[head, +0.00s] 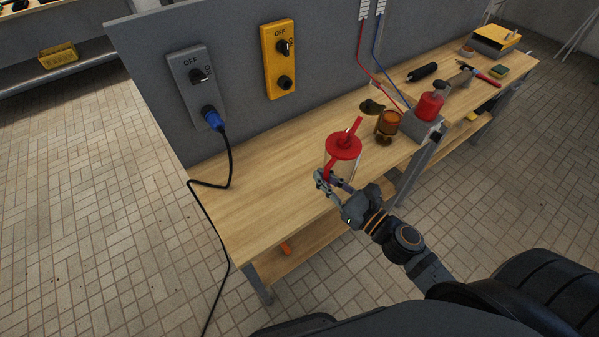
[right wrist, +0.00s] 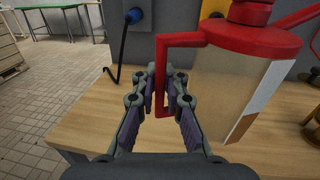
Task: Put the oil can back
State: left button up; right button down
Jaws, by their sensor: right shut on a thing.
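The oil can (head: 343,147), with a red lid, red spout and pale body, is at the bench's near edge in the head view. My right gripper (head: 326,176) is shut on its red handle. In the right wrist view, the fingers (right wrist: 165,88) close on the upright bar of the red handle (right wrist: 166,50), and the pale can body (right wrist: 222,85) is to the right. The can looks close to upright; I cannot tell whether its bottom touches the wood. The left gripper is out of view.
The wooden bench (head: 255,195) is clear left of the can. A yellow switch box (head: 279,60) and a grey one (head: 193,80) with a blue plug (head: 212,117) are behind.

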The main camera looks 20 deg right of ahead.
jog(key=w+a+f+b, duration=0.1)
jog(key=w+f+b, duration=0.1)
jog(key=w+f, duration=0.2)
jog(key=w+a+f+b, duration=0.1)
jog(key=w+f+b, duration=0.2)
jog(key=w+f, duration=0.1)
jog(key=w+a+f+b, duration=0.1)
jog(key=w+f+b, duration=0.1)
jog(key=w+f, duration=0.2)
jog(key=shift+w+a+f, duration=0.25)
jog(key=shift+a+f, duration=0.1)
jog(key=shift+f, duration=0.1)
jog(key=shift+r, duration=0.2)
jog(key=shift+f, duration=0.25)
jog(key=c, duration=1.4)
grip_release()
jog(key=shift+s, duration=0.1)
jog(key=shift+r, duration=0.1)
